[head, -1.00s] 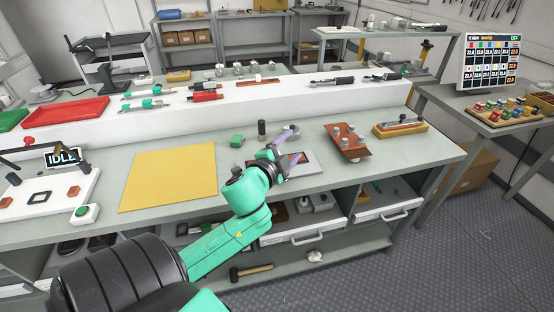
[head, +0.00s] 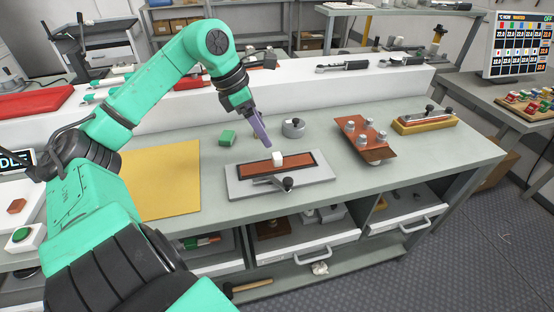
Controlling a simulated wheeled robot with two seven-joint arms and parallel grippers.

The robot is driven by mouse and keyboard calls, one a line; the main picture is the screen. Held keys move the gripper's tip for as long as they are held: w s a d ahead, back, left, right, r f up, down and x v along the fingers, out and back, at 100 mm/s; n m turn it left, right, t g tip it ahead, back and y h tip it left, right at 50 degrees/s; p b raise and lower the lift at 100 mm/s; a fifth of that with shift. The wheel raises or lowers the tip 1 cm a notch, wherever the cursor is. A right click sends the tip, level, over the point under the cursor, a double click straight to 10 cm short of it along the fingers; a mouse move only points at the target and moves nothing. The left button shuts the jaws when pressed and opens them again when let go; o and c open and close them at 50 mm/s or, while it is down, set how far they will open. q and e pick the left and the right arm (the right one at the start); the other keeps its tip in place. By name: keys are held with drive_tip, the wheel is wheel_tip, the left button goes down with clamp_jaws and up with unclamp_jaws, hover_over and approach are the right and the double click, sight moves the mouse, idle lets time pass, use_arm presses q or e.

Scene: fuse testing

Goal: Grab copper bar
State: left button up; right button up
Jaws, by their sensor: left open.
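A grey fixture plate (head: 240,185) lies near the table's front edge, with a long copper-brown bar (head: 300,168) in a dark frame on it. A small white block (head: 278,160) stands at the bar's middle, and a dark clamp handle (head: 287,184) is at its front. A tilted copper-coloured plate (head: 378,146) with several grey posts lies to the right. My left gripper (head: 267,144) points down just above and behind the white block, open, its purple-grey fingers seen nearly edge-on. Nothing shows between them. My right gripper is not in view.
A yellow mat (head: 170,185) lies left of the fixture, partly behind my arm. A green block (head: 228,138) and a round grey part (head: 293,128) lie behind it. A yellow-based clamp (head: 423,123) is at the right. A white raised shelf (head: 330,92) runs along the back.

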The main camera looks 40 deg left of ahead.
sight(277, 155)
use_arm(q)
drive_tip(key=p+x, duration=0.1)
drive_tip(key=x, duration=0.2)
drive_tip(key=p+x, duration=0.1)
drive_tip(key=x, duration=0.3)
drive_tip(key=shift+w+a+f, duration=0.15)
drive_tip(key=shift+w, duration=0.15)
drive_tip(key=f, duration=0.2)
drive_tip(key=shift+w+f+b, duration=0.25)
drive_tip(key=shift+f+b, duration=0.1)
drive_tip(key=shift+b, duration=0.05)
drive_tip(key=shift+w+d+f, duration=0.25)
drive_tip(key=shift+d+f, duration=0.05)
drive_tip(key=shift+r, duration=0.1)
drive_tip(key=c, duration=0.9)
clamp_jaws()
